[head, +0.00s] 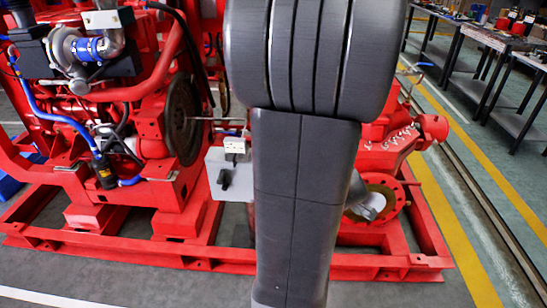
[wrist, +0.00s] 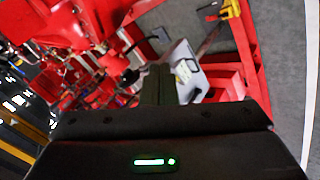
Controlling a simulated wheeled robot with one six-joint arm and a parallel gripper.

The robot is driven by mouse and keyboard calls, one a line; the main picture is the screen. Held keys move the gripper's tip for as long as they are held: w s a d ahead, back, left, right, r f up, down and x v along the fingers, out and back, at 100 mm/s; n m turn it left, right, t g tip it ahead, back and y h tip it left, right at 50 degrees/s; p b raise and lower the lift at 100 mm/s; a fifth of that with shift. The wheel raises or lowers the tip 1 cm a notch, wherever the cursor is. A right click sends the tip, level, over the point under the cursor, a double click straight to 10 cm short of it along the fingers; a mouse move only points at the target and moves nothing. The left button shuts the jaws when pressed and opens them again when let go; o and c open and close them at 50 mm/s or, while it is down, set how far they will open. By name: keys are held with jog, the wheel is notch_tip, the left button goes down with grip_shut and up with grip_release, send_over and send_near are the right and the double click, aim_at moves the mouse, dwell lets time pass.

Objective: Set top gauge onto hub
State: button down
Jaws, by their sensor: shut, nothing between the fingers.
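My gripper (wrist: 158,85) shows in the wrist view as dark fingers closed together, with nothing held between them. In the head view my arm covers the middle of the picture and hides the gripper. I cannot make out the top gauge in either view. A dark round flywheel (head: 183,118) faces right on the red engine, with a thin shaft running right from its centre. I cannot tell whether the hub is here or behind my arm.
A grey box (head: 222,183) with a black handle stands beside the flywheel; a pale grey box shows in the wrist view (wrist: 187,72). The red base frame (head: 150,252) runs along the floor. Dark workbenches (head: 490,40) stand at the back right. The front floor is clear.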

jog(key=w+a+f+n+t+y+b, duration=0.2)
jog(key=w+a+f+n+y+b, duration=0.6)
jog(key=a+f+n+y+b, duration=0.2)
jog(key=n+y+b, duration=0.1)
jog(key=n+y, duration=0.1)
jog(key=n, duration=0.1)
jog(key=shift+w+a+f, duration=0.15)
jog(key=shift+a+f, duration=0.1)
jog(key=shift+f, duration=0.05)
jog(key=w+d+b+x, duration=0.1)
jog(key=w+d+x, duration=0.1)
jog(key=x, duration=1)
jog(key=shift+w+a+b, duration=0.3)
jog(key=shift+w+b, duration=0.05)
jog(key=shift+w, duration=0.1)
